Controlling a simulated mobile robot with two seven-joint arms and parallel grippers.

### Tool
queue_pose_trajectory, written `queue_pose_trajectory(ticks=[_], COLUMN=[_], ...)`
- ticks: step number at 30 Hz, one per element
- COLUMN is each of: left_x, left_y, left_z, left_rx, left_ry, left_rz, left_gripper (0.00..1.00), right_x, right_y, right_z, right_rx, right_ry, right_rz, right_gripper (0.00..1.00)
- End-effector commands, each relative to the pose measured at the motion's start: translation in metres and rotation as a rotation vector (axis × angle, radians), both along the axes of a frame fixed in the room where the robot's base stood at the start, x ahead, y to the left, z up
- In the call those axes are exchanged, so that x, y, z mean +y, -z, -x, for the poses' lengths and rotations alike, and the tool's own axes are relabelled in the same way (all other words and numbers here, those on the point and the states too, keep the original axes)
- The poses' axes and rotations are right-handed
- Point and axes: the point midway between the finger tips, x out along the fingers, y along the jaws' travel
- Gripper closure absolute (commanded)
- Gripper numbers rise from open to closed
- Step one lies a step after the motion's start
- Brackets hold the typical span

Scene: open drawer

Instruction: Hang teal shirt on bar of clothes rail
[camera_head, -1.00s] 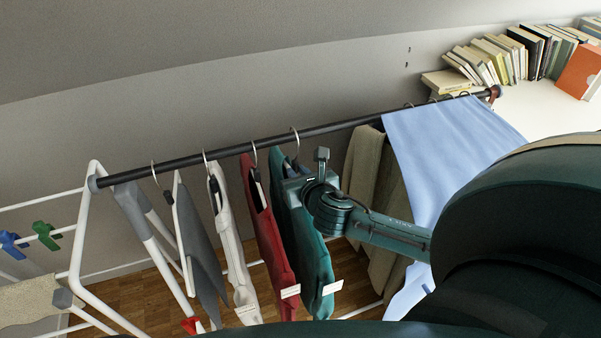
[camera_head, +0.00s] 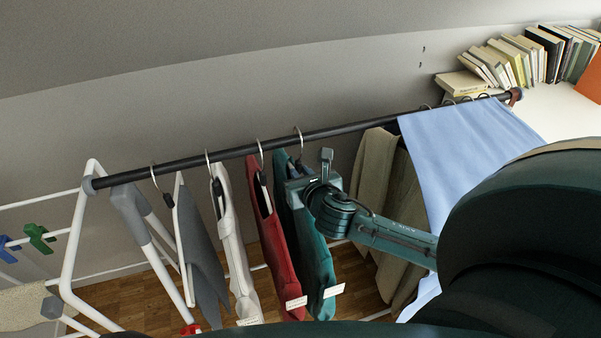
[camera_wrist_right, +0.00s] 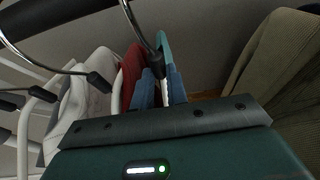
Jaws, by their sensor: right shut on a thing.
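The teal shirt (camera_head: 313,245) hangs from a hanger with a metal hook (camera_head: 299,142), beside the red shirt. In the head view the hook's curve is at the bar (camera_head: 235,153) of the clothes rail; whether it bears on the bar cannot be told. My right gripper (camera_head: 294,182) is at the shirt's top, just below the bar. In the right wrist view its fingers (camera_wrist_right: 160,88) are closed around the dark neck of the hanger (camera_wrist_right: 158,65), with teal cloth (camera_wrist_right: 165,48) behind. My left gripper is not in view.
Red (camera_head: 273,235), white (camera_head: 233,240) and grey (camera_head: 200,250) garments hang to the left. Olive trousers (camera_head: 375,170) and a light blue cloth (camera_head: 460,150) hang to the right. A white drying rack (camera_head: 75,235) stands at the left end. Books (camera_head: 520,60) are at back right.

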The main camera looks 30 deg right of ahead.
Motion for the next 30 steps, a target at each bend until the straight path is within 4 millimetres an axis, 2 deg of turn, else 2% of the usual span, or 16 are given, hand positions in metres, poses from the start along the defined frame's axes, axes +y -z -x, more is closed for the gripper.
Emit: queue_pose_trajectory(ticks=[13,14,22,30], left_x=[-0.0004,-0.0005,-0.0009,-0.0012], left_y=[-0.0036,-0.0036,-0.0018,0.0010], left_z=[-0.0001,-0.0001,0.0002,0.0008], left_rx=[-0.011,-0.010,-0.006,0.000], left_ry=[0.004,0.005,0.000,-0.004], left_rz=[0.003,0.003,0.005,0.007], left_gripper=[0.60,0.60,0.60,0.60], right_x=[-0.0025,-0.0025,-0.0025,-0.0021], right_y=[0.0029,0.0029,0.0034,0.0044], right_z=[-0.0017,-0.0017,-0.0015,0.0004], right_rx=[-0.004,-0.004,-0.002,0.001], right_ry=[0.000,0.000,0.000,0.000], right_rz=[0.001,0.001,0.000,0.000], right_gripper=[1.00,0.83,0.61,0.60])
